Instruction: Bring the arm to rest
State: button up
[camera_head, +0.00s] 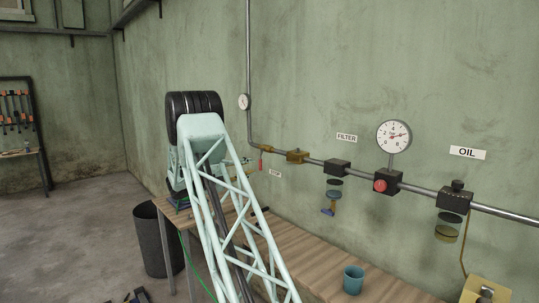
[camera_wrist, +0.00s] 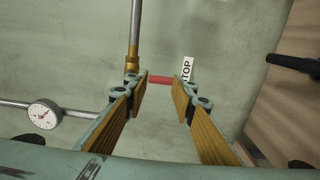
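My gripper (camera_wrist: 160,98) is open in the wrist view, its two wood-coloured fingers apart with nothing held between them. A red valve handle (camera_wrist: 160,80) shows beyond the gap, running from the brass fitting (camera_wrist: 133,62) towards the STOP label (camera_wrist: 187,70). I cannot tell if a fingertip touches it. In the head view my pale green lattice arm reaches up from the bottom and away towards the wall. The gripper is small there and mostly lost beside the arm, close to the red handle (camera_head: 261,164).
A wooden bench (camera_head: 305,259) runs along the wall with a blue cup (camera_head: 353,279) on it. A dark bin (camera_head: 152,244) stands left of the bench. A pipe (camera_head: 417,190) with a filter, gauges (camera_head: 393,136) and a red button crosses the wall. Floor at the left is mostly clear.

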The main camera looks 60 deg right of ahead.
jog(key=shift+s, duration=0.1)
dwell(0.7)
jog(key=s+a+r+t+y, duration=0.15)
jog(key=s+a+r, duration=0.35)
jog(key=a, duration=0.5)
jog(key=s+a+r+y, duration=0.25)
jog(key=s+a, duration=0.35)
jog(key=a, duration=0.5)
jog(key=s+a+r+y, duration=0.35)
jog(key=s+a, duration=0.25)
jog(key=a, duration=0.4)
jog(key=s+a+f+n+t+y, duration=0.1)
jog(key=s+a+t+y, duration=0.1)
jog(key=s+a, duration=0.8)
jog(key=s+a+f+n+t+y, duration=0.1)
jog(key=s+a+y, duration=0.3)
jog(key=s+a, duration=0.5)
jog(key=s+a+f+t+y, duration=0.2)
jog(key=s+a, duration=0.8)
jog(key=a, duration=1.4)
jog(key=shift+s+a+f+n+t+y+p, duration=0.15)
jog(key=shift+s+f+n+t+y+p, duration=0.2)
jog(key=shift+t+y, duration=0.6)
